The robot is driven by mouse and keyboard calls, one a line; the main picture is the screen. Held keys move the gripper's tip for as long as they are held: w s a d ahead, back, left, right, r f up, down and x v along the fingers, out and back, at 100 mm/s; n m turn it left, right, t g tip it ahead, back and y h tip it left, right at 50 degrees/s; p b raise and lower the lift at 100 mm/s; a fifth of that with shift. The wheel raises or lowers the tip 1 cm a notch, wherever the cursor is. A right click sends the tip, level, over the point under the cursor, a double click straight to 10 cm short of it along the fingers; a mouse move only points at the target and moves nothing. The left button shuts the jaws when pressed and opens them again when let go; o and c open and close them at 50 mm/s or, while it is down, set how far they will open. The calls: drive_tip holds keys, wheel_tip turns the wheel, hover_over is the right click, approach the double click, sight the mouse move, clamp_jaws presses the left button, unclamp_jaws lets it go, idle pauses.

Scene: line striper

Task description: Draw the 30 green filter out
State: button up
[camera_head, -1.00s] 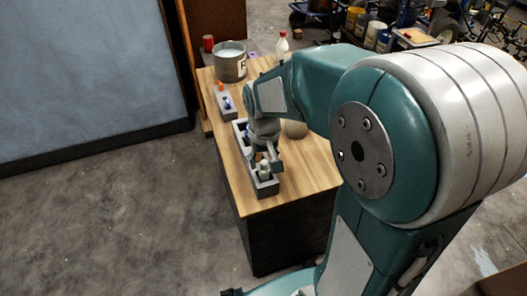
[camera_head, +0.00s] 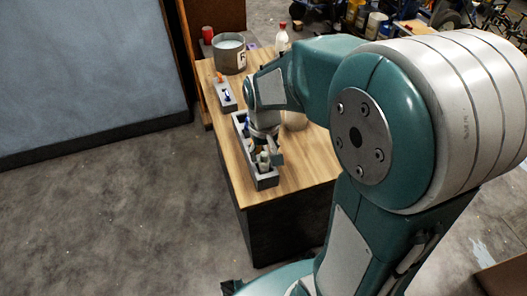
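A long grey rack (camera_head: 266,182) with compartments stands along the left side of the wooden table. A small pale, slightly greenish upright piece (camera_head: 263,166) shows in its near end; I cannot read a label or confirm it is the 30 green filter. My gripper (camera_head: 268,152) points down over the near part of the rack, right at this piece. My wrist and fingers hide much of the rack's middle. The gap between the fingers is too small and covered to tell whether they hold anything.
A smaller grey holder (camera_head: 225,97) with orange and blue pieces sits farther back. Behind are a metal bucket (camera_head: 229,54), a red can (camera_head: 207,35) and a red-capped bottle (camera_head: 281,39). The front tabletop (camera_head: 310,168) is clear.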

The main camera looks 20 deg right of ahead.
clamp_jaws()
drive_tip(key=shift+r, duration=0.7)
drive_tip(key=shift+r, duration=3.45)
